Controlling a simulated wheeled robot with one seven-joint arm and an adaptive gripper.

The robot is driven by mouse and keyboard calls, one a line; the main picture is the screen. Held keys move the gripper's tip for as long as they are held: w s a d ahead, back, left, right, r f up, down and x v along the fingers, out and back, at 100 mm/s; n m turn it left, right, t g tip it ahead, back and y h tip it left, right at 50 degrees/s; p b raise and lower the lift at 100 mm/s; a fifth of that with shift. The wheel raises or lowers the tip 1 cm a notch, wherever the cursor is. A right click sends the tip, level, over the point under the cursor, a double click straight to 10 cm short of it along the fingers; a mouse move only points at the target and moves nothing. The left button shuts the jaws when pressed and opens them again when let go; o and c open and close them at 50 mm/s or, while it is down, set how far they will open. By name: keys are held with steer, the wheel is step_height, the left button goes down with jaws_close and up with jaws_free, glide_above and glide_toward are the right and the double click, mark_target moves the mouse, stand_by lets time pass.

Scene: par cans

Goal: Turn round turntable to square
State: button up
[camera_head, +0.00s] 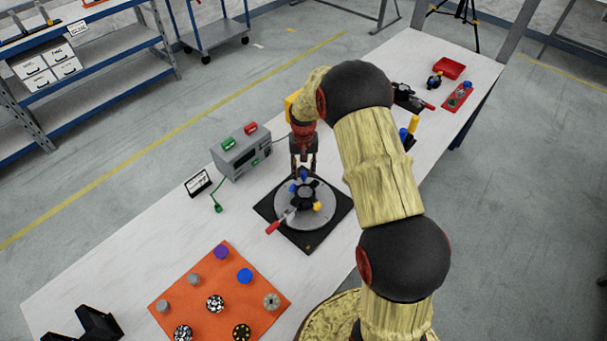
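The round turntable (322,215) is a grey disc on a dark square base plate (308,245) near the middle of the table. A black fixture (303,194) sits on the disc, with blue and yellow knobs and a red-tipped handle (273,228) reaching past the disc's lower-left edge. My gripper (303,168) points down at the far side of the disc. Its two fingers look apart, with a blue knob (304,175) of the fixture showing between or just below the fingertips. I cannot tell whether they touch it.
A grey box with green and red buttons (242,154) and a small sign (198,184) stand left of the turntable. An orange mat (205,267) with several round parts lies nearer. A red tray (448,68) and clamps are at the far end. My arm hides the table's right side.

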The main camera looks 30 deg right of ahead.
steer(key=shift+f, duration=0.8)
steer(key=c, duration=0.3)
jaws_close()
